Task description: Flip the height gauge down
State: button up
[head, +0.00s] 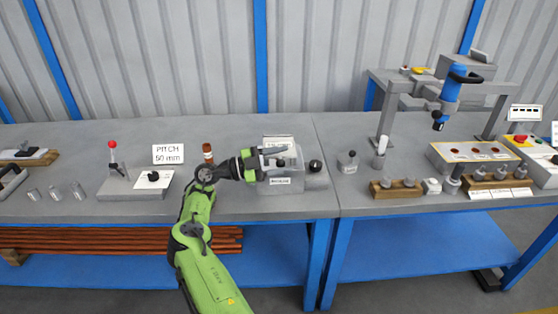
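My green arm reaches over the left bench, and my gripper (276,156) is at a grey box (283,185) with a small white label on its front. The fingers are small and overlap the box's upper part. I cannot tell whether they are open, shut or touching anything. No part is clearly readable as the height gauge; it may be on this box, partly hidden by my gripper. A black round knob (315,166) sits at the box's right side.
Left of my arm are a grey base with a red-balled lever (113,157) and a "PITCH 50 mm" sign (168,154). The right bench holds wooden blocks (396,189) and a blue tool (453,88) on a frame.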

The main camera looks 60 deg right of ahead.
jog(key=p+v, duration=0.1)
jog(key=v, duration=0.6)
jog(key=shift+w+a, duration=0.15)
jog(key=shift+w, duration=0.1)
